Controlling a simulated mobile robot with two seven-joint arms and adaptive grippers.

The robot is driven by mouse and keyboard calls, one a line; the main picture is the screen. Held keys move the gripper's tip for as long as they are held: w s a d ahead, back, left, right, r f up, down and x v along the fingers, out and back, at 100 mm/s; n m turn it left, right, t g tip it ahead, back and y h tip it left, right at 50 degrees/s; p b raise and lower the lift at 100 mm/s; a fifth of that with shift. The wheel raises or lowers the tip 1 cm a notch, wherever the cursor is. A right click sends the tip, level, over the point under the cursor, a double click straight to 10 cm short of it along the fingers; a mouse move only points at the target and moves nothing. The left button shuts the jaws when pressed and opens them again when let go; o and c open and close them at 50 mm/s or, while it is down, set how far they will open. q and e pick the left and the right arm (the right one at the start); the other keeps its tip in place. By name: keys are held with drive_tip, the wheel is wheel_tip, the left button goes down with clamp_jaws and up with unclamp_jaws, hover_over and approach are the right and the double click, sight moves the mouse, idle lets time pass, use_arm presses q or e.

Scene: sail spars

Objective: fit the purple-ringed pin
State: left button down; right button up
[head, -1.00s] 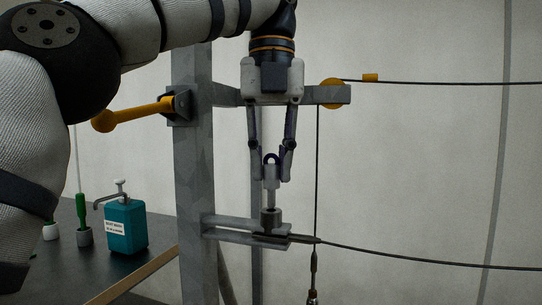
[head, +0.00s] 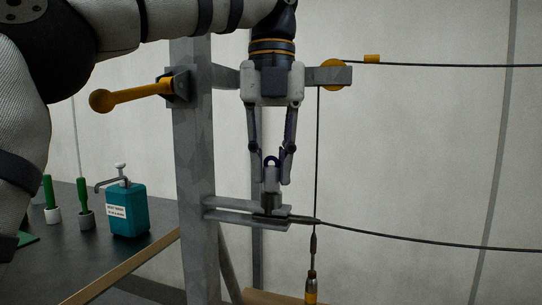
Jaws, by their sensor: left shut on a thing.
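My left gripper (head: 271,182) points straight down and is shut on the pin (head: 271,174). The pin is grey and upright, with a dark purple ring at its top between the fingers. Its lower end meets the dark collar at the forked bracket (head: 230,204) on the post. How deep the pin sits is hidden. A dark cable end (head: 305,220) lies in the bracket's fork, and its cable runs off to the right. My right gripper is not in view.
The grey post (head: 194,150) carries a yellow-handled lever (head: 130,96) and an upper arm with a yellow pulley (head: 334,74). A vertical line (head: 317,150) hangs close right of the gripper.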

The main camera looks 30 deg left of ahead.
use_arm(q)
drive_tip(key=shift+f, duration=0.25)
drive_tip(key=c, duration=1.4)
unclamp_jaws()
drive_tip(key=shift+o, duration=0.2)
